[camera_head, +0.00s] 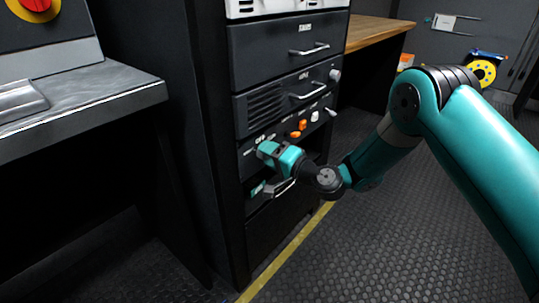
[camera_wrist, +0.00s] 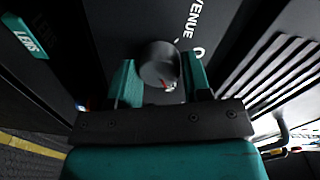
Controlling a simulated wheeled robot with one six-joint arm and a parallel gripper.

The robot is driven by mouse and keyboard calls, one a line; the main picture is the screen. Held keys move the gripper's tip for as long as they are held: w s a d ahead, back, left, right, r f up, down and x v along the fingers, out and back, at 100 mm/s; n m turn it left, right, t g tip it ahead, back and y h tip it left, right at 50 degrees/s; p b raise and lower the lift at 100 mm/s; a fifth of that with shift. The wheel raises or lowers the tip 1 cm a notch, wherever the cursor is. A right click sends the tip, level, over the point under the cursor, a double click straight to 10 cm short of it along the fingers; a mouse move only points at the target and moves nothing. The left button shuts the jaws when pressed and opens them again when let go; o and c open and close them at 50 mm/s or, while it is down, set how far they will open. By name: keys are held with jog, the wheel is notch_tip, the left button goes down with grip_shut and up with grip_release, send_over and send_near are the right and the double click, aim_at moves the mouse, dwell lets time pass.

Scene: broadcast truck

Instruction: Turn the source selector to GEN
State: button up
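The source selector is a round dark knob (camera_wrist: 158,62) on a black panel in the wrist view, with a small pale and red mark on its lower edge. White lettering reading "VENUE" stands just right of it; part of another label shows lower right. I see no GEN label. My gripper (camera_wrist: 163,76) has one teal finger on each side of the knob, very close to it; whether both fingers touch it is unclear. In the head view my gripper (camera_head: 264,150) is at the rack panel (camera_head: 246,152), below an "OFF" label, and hides the knob.
Orange switches (camera_head: 298,129) and other small controls sit right of my gripper on the same panel. A grey bench (camera_head: 130,95) stands left. The floor at right is open.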

jog(key=o, duration=0.3)
jog(key=b+v, duration=1.4)
jog(key=v, duration=0.3)
jog(key=shift+s+d, duration=0.15)
jog(key=shift+s, duration=0.05)
